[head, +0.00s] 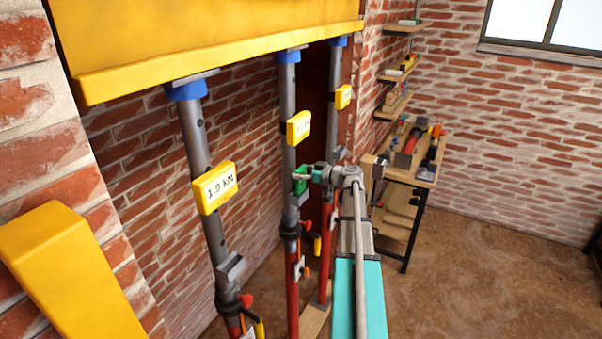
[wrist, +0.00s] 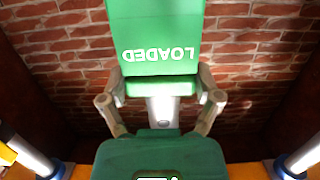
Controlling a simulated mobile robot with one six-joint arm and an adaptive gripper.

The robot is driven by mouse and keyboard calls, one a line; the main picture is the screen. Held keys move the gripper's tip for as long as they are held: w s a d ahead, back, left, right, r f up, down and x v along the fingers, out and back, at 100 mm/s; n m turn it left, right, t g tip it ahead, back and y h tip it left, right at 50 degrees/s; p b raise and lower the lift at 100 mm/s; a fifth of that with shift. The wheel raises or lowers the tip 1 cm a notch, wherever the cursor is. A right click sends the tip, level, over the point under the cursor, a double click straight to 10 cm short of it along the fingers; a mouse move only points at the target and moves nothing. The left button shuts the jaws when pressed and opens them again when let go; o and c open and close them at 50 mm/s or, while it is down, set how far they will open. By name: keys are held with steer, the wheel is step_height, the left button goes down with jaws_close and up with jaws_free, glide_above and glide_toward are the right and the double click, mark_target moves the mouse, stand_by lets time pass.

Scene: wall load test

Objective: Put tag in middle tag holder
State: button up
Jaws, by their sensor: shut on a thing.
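The green tag (head: 299,182) is in front of the middle grey and red post, below its yellow label. In the wrist view the tag (wrist: 153,38) fills the top centre, and its word LOADED reads upside down. My gripper (head: 310,176) is shut on the tag's edge; in the wrist view its two grey fingers (wrist: 161,96) flank the tag's near part. The middle tag holder, a small grey bracket (head: 298,199) on the post, shows just below the tag. I cannot tell whether tag and holder touch.
The left post carries a yellow label (head: 215,187) and a grey holder (head: 231,268). The right post (head: 332,120) stands close behind the middle one. A yellow beam (head: 220,53) rests on the posts. A workbench (head: 420,160) with tools stands behind; the floor at right is clear.

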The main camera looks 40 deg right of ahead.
steer(key=shift+f+b, duration=0.95)
steer(key=shift+f, duration=0.05)
stand_by(0.7)
steer(key=o, duration=0.9)
steer(key=shift+c, duration=0.2)
steer(key=shift+r, duration=0.15)
steer(key=shift+r+p, duration=3.9)
steer(key=shift+p, duration=0.15)
steer(key=shift+f, duration=0.1)
